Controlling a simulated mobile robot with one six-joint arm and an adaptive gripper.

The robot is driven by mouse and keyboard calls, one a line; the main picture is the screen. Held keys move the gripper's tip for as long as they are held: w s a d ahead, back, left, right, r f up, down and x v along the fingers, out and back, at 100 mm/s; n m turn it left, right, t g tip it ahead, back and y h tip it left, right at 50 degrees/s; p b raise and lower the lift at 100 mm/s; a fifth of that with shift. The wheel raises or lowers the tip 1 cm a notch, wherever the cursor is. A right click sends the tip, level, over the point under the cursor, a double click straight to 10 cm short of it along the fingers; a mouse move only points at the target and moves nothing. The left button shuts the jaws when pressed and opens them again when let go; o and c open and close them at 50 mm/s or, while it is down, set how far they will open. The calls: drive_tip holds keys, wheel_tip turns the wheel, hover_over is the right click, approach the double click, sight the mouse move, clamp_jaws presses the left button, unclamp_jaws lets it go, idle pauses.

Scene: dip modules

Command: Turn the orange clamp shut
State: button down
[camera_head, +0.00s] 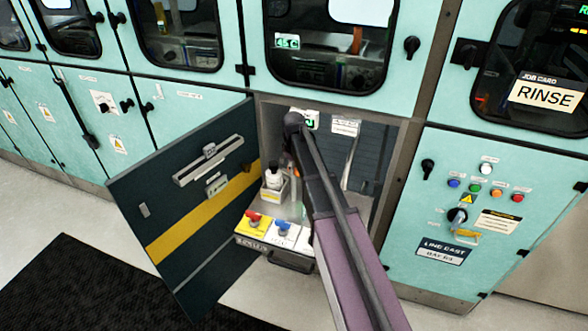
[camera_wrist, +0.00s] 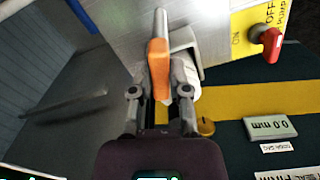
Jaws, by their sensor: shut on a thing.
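The orange clamp (camera_wrist: 157,62) shows in the wrist view as an upright orange lever on a grey metal body. My gripper (camera_wrist: 160,96) has its two grey fingers on either side of the lever's lower part and is shut on it. A white, rounded part lies just behind and to the right of the lever.
The dark cabinet door (camera_head: 190,215) stands open to the left. A pull-out panel (camera_head: 276,232) with red and blue knobs sits low in the opening. A red knob (camera_wrist: 271,44) is at the wrist view's upper right.

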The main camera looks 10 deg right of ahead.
drive_tip(key=shift+n, duration=1.9)
drive_tip(key=c, duration=0.6)
unclamp_jaws()
drive_tip(key=shift+m, duration=0.3)
